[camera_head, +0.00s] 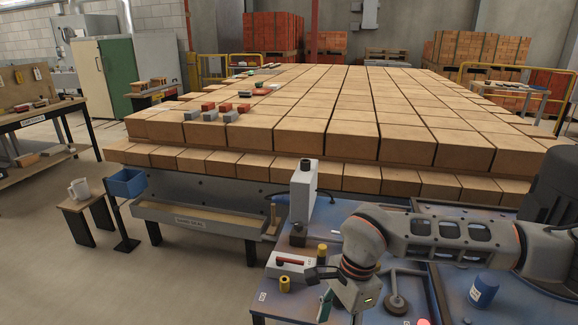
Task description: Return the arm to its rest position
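My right arm (440,235) comes in from the right and reaches over the blue worktable (270,297) at the front. My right gripper (318,290) is at the arm's left end, low over the table, close to a small yellow cylinder (285,284) and a white box with a red part (290,263). Its dark fingers look spread apart, and I see nothing held between them. A green piece (325,305) shows by the lower finger; I cannot tell whether it belongs to the gripper. My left gripper is not in view.
A white upright device (303,192) stands on the worktable left of my arm. A blue container (484,289) stands below the forearm. Behind lies a large stack of tan blocks (345,140) with small red and grey bricks (212,112).

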